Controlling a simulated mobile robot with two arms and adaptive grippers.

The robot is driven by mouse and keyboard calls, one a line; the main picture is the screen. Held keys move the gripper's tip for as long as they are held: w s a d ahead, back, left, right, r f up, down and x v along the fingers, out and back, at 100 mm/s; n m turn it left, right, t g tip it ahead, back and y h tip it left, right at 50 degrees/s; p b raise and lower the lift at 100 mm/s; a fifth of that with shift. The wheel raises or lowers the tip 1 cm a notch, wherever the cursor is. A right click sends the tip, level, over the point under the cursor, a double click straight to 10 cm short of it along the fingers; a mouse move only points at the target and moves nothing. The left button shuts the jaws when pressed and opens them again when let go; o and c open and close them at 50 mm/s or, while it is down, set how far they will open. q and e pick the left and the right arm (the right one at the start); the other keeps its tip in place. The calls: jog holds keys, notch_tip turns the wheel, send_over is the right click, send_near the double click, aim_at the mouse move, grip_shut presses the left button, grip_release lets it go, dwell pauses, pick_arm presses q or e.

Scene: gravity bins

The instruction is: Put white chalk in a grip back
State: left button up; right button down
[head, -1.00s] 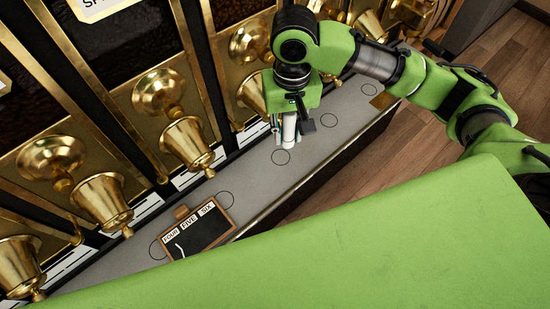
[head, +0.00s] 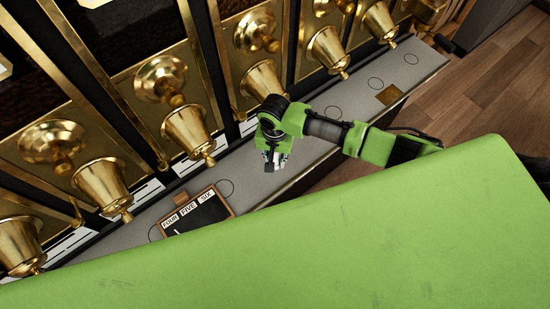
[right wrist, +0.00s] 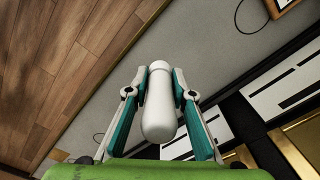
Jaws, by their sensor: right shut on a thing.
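The white chalk in a grip (right wrist: 159,103) is a smooth white rounded cylinder with a collar near its far end. My right gripper (head: 272,162) is shut on it, its two green-and-grey fingers on either side in the right wrist view (right wrist: 158,88). In the head view the gripper is over the grey ledge, right of a small framed blackboard (head: 198,221) labelled FOUR, FIVE, SIX. The chalk is mostly hidden by the gripper there. Its height above the ledge is hard to tell. My left gripper is not in view.
A brass plate (head: 389,95) lies near the front edge. Wooden floor (head: 490,90) is beyond. My green body covers the lower picture.

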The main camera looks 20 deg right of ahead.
aim_at(275, 158)
jog(key=shift+r+p, duration=0.2)
jog(key=shift+p, duration=0.35)
notch_tip(275, 158, down, 6)
jog(key=b, duration=0.2)
jog(key=shift+r+b, duration=0.2)
jog(key=shift+b, duration=0.15)
jog(key=shift+f, duration=0.35)
jog(key=shift+f+b, duration=0.45)
jog(key=shift+f, duration=0.1)
jog(key=c, duration=1.7)
grip_release()
notch_tip(275, 158, up, 12)
